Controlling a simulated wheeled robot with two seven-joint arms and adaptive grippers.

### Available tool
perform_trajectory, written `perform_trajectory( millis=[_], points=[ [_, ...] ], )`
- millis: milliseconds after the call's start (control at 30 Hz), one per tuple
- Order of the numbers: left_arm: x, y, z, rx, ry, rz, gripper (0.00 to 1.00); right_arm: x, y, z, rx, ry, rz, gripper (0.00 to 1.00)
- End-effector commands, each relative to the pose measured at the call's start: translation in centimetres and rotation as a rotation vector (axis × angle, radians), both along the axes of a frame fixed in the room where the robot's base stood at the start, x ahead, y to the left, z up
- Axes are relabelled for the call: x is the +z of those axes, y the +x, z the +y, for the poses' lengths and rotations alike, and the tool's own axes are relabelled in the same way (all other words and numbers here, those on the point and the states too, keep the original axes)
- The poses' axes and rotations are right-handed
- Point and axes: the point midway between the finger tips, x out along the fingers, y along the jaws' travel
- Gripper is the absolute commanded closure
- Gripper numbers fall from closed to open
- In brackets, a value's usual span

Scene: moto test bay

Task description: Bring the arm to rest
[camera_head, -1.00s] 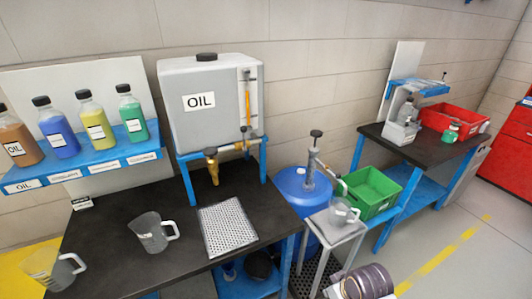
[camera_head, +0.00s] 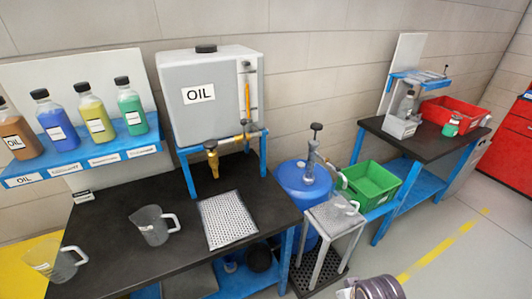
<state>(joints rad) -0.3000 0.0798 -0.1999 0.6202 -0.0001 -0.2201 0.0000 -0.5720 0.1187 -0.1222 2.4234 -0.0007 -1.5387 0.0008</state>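No gripper shows in the head view. Only a dark, rounded link of my arm (camera_head: 372,288) shows at the bottom edge, right of the middle; its hand end is out of view. I cannot tell whether either hand holds anything.
A black bench (camera_head: 110,235) carries two clear jugs (camera_head: 152,226) and a perforated plate (camera_head: 228,220) beneath the oil tank (camera_head: 190,120). Floor at lower right is clear.

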Motion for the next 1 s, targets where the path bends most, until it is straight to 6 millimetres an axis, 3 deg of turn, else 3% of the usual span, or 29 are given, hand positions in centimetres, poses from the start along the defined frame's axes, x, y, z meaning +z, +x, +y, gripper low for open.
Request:
perform_trajectory(
  millis=[367, 667, 1000],
  points=[
    [0.0, 0.0, 0.0, 0.000, 0.000, 0.000, 0.60, -5.2, 0.9, 0.2, 0.003, 0.000, 0.019, 1.00],
    [0.0, 0.0, 0.0, 0.000, 0.000, 0.000, 0.60, -12.9, 1.2, 0.3, 0.007, -0.002, 0.045, 1.00],
    [0.0, 0.0, 0.0, 0.000, 0.000, 0.000, 0.60, -21.9, 0.0, 0.3, 0.013, -0.003, 0.074, 1.00]
  ],
)
